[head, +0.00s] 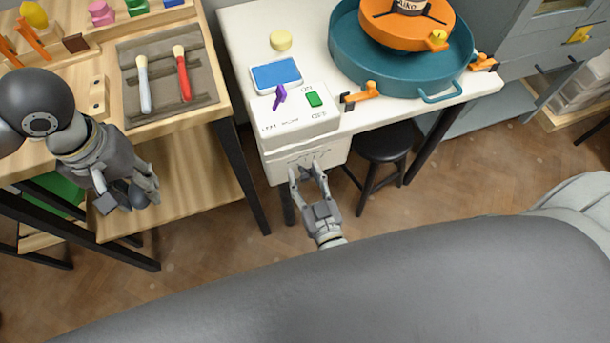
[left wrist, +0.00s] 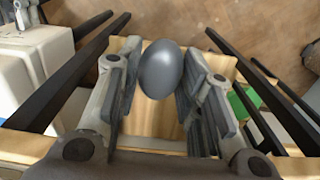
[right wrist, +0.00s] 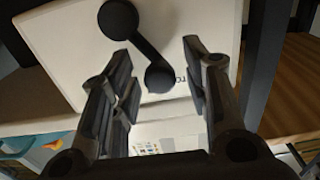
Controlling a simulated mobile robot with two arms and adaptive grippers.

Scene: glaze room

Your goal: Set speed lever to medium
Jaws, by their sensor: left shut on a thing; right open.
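A white control box (head: 300,125) at the front of the white table carries a purple lever (head: 279,96) and a green button (head: 314,99). The small print on it is too blurred to read. My right gripper (head: 307,172) is open at the box's front face. In the right wrist view, a black crank-like part with two round ends (right wrist: 147,47) lies in front of a white panel; its lower end shows between the open fingers, and contact cannot be told. My left gripper (head: 143,190) is shut on a dark grey egg-shaped thing (left wrist: 161,69), left of the box and away from it.
A teal basin (head: 400,76) with an orange wheel stands right. Two brushes lie on a grey mat (head: 163,60) on the wooden table. A black stool (head: 384,142) stands beneath.

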